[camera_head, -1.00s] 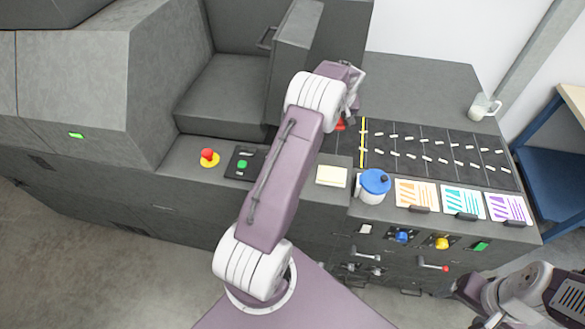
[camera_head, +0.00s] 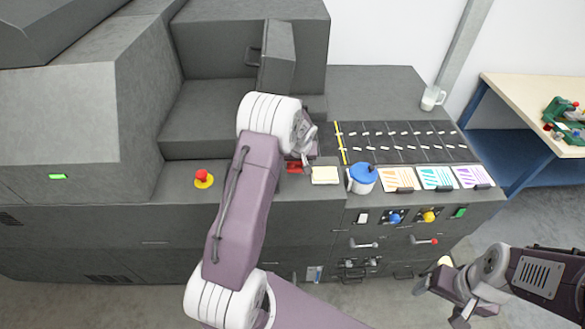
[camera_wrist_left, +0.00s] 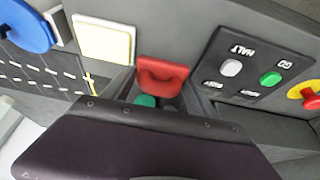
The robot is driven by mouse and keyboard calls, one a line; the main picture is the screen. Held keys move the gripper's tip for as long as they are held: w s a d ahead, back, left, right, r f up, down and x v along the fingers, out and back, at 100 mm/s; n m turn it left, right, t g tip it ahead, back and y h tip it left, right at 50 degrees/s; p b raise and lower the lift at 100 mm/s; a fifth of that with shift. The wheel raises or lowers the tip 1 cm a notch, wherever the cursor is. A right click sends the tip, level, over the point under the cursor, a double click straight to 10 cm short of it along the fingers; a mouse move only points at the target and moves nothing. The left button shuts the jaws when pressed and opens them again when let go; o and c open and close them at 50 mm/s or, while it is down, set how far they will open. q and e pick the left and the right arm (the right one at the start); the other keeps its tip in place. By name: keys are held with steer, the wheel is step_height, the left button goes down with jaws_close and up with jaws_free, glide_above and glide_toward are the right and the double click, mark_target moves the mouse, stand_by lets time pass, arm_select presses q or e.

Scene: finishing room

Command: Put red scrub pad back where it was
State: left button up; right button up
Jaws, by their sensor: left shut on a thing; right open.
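The red scrub pad (camera_head: 295,167) is at the machine's front ledge, just left of the pale yellow pad (camera_head: 325,175). My left gripper (camera_head: 303,156) is shut on it; the arm hides part of the jaws. In the left wrist view the red scrub pad (camera_wrist_left: 162,76) sits at the fingertips, between the pale yellow pad (camera_wrist_left: 104,40) and a black button panel (camera_wrist_left: 252,68). Whether it touches the ledge I cannot tell. A small green patch shows behind it, unclear. My right gripper (camera_head: 441,292) is open and empty, low at the right, away from the ledge.
A blue-lidded jar (camera_head: 362,178) stands right of the pale yellow pad. A black slotted mat (camera_head: 405,142) lies behind it, with a glass mug (camera_head: 432,97) beyond. A red stop button (camera_head: 203,178) is at the left. Coloured cards (camera_head: 436,178) line the right front.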

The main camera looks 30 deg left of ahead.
mark_target(294, 178)
arm_select(q)
steer(key=shift+s+a+f, duration=0.2)
steer(key=shift+a+f, duration=0.1)
steer(key=shift+a, duration=0.2)
steer(key=shift+w+a+f, duration=0.1)
steer(key=shift+f, duration=0.15)
steer(key=shift+w+f, duration=0.2)
steer(key=shift+f, duration=0.05)
steer(key=shift+s+f, duration=0.15)
steer(key=shift+f, duration=1.7)
steer(key=shift+f, duration=0.15)
steer(key=o, duration=1.2)
steer(key=shift+o, duration=0.2)
